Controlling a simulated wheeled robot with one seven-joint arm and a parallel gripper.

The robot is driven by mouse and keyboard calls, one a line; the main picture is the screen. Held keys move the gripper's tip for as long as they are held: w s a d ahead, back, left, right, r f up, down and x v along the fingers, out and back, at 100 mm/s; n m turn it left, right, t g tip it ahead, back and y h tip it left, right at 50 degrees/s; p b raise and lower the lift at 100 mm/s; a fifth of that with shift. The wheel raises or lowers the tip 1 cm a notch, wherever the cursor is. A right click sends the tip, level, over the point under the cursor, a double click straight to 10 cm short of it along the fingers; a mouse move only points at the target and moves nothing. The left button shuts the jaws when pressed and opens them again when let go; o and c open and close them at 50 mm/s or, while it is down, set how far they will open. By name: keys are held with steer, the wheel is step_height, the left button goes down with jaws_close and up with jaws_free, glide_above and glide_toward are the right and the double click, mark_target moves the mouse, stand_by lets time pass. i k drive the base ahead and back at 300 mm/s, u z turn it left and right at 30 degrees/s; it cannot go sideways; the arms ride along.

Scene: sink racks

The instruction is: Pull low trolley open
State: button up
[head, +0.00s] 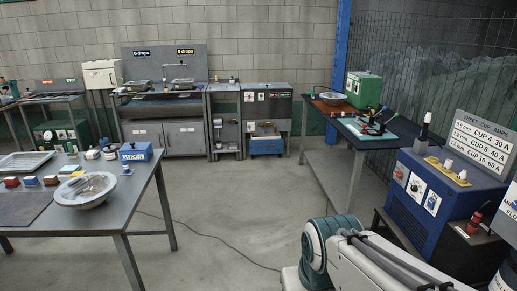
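A low blue box or drawer front (266,145) sits near the floor under a dark grey unit (266,100) at the back wall, and it may be the low trolley. It looks tucked in beneath the unit, though it is too small to tell how far. My gripper is not in view. Part of my arm shows at the lower right, well in front of the blue box, with open floor between them.
A grey table (150,190) with a glass-lidded bowl (85,190) stands at the left. A dark workbench (350,130) and a blue welding machine (425,200) stand at the right. A cable (230,245) crosses the otherwise clear middle floor.

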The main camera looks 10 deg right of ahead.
mark_target(260, 143)
steer(key=z, duration=0.4)
steer(key=k, duration=0.5)
steer(key=z, duration=0.45)
steer(key=i, duration=0.5)
steer(key=u, duration=0.65)
steer(key=i, duration=1.55)
steer(key=u, duration=0.75)
steer(key=i, duration=3.2)
steer(key=z, duration=0.3)
steer(key=i, duration=1.55)
steer(key=z, duration=1.15)
steer(key=i, duration=1.6)
steer(key=z, duration=0.8)
steer(key=i, duration=0.25)
steer(key=z, duration=0.15)
